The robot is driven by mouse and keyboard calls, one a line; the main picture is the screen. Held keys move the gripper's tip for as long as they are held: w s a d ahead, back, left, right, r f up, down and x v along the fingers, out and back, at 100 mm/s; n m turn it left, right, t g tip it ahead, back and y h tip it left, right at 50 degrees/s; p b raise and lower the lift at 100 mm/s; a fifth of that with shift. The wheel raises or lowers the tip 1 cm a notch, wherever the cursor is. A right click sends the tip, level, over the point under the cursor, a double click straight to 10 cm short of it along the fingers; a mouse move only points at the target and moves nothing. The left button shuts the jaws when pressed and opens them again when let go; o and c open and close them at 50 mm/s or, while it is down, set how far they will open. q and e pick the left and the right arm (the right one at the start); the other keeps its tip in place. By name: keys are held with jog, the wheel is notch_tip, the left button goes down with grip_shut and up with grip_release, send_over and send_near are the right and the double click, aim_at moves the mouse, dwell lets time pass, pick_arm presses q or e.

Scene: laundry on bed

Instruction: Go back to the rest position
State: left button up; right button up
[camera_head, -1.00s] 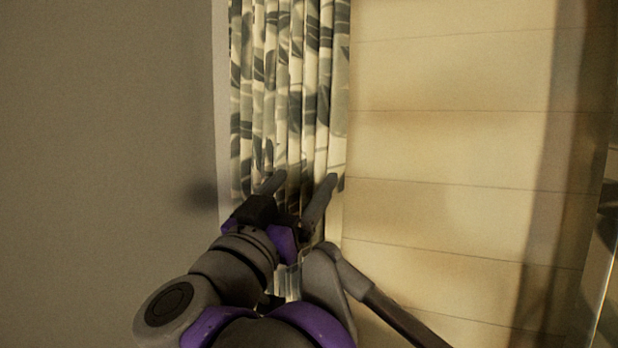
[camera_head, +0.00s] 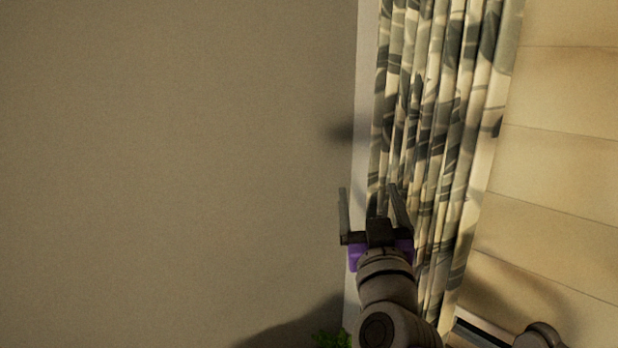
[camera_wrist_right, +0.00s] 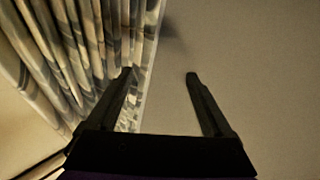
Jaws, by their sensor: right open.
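My right gripper (camera_head: 368,192) is open and empty in the lower middle of the head view. Its two dark fingers point up in the picture, in front of the curtain's edge and the wall. In the right wrist view the same gripper (camera_wrist_right: 160,76) shows both fingers wide apart with nothing between them. My left gripper is not in either view.
A leaf-patterned curtain (camera_head: 440,110) hangs behind and right of the gripper; it also shows at the left of the wrist view (camera_wrist_right: 85,40). A plain wall (camera_head: 170,150) fills the left. Pale panels (camera_head: 560,180) lie at the right. A green plant (camera_head: 332,339) shows at the bottom edge.

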jog(key=s+f+n+g+y, duration=0.1)
jog(key=s+f+g+y, duration=0.2)
jog(key=f, duration=1)
jog(key=s+f+n+g+y, duration=0.1)
jog(key=s+f+g, duration=0.3)
jog(key=f, duration=0.8)
jog(key=s+d+f+m+g+h, duration=0.1)
jog(key=s+d+f+g, duration=0.3)
jog(key=f, duration=0.6)
jog(key=s+d+f+m+g+h, duration=0.2)
jog(key=s+d+f+g, duration=0.1)
jog(key=s+f, duration=0.6)
jog(key=shift+s+d+f+g, duration=0.3)
jog(key=shift+d+f+g, duration=0.1)
jog(key=shift+f+g, duration=0.45)
